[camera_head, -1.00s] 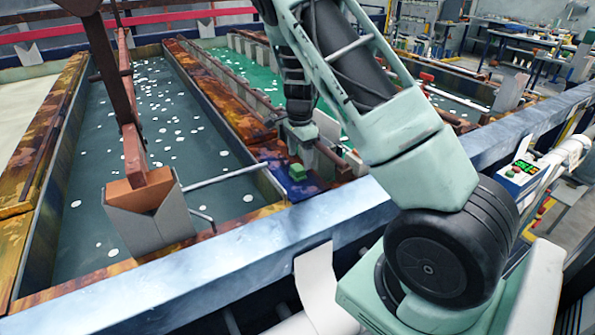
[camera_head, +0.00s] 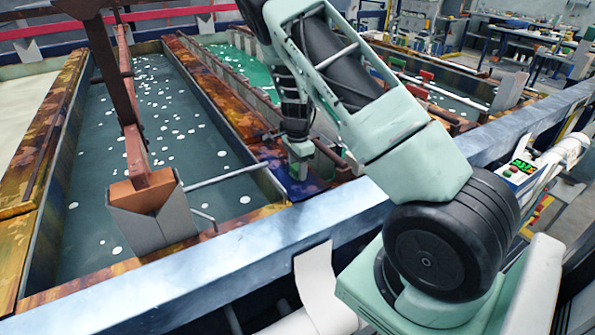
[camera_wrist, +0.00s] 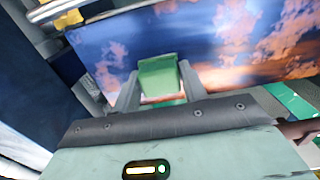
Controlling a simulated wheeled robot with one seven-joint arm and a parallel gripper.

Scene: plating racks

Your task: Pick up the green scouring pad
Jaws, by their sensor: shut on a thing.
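The green scouring pad (camera_wrist: 158,76) shows in the wrist view between the two grey fingers of my gripper (camera_wrist: 158,88). The fingers are shut on it from both sides, above a blue and rust-stained surface (camera_wrist: 110,45). In the head view my gripper (camera_head: 298,174) points down at the blue-stained end of the ledge (camera_head: 285,188) between the tanks. The pad is hidden or too small to make out there.
A tank of dark liquid with pale floating spots (camera_head: 165,125) lies left of the ledge. A green-liquid tank (camera_head: 245,65) lies behind. A grey metal rail (camera_head: 230,255) runs along the front. A bent rod (camera_head: 225,175) sticks out near the ledge.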

